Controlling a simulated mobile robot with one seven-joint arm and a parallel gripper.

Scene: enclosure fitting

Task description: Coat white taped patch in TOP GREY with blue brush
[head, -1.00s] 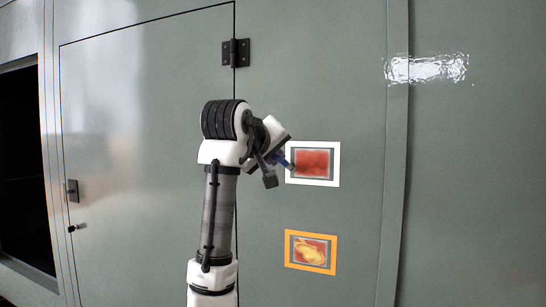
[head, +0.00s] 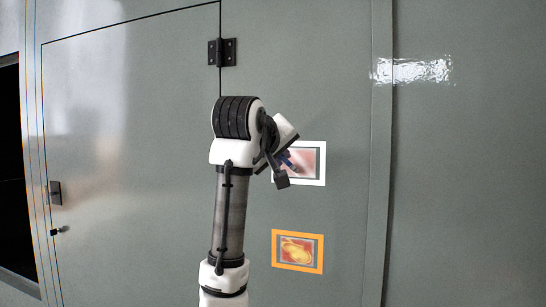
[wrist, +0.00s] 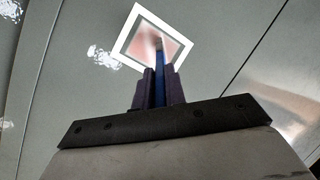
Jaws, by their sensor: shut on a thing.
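The patch framed in white tape (head: 312,182) is on the grey cabinet wall. Inside the tape, the patch (head: 313,160) shows dull red streaked with pale grey-white. The arm covers its left part in the head view. In the wrist view the white tape frame (wrist: 125,37) surrounds a blurred pinkish area. My gripper (wrist: 160,84) is shut on the blue brush (wrist: 159,78), whose tip overlaps the patch there. In the head view the blue brush (head: 285,156) is partly hidden at the patch's left side; I cannot tell whether the bristles touch.
An orange-taped patch (head: 297,268) with yellow over red is below the white one. A closed door (head: 130,130) with a black hinge (head: 222,52) is at left. A dark opening (head: 10,170) lies at the far left. The wall at right is bare, with a shiny streak (head: 410,71).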

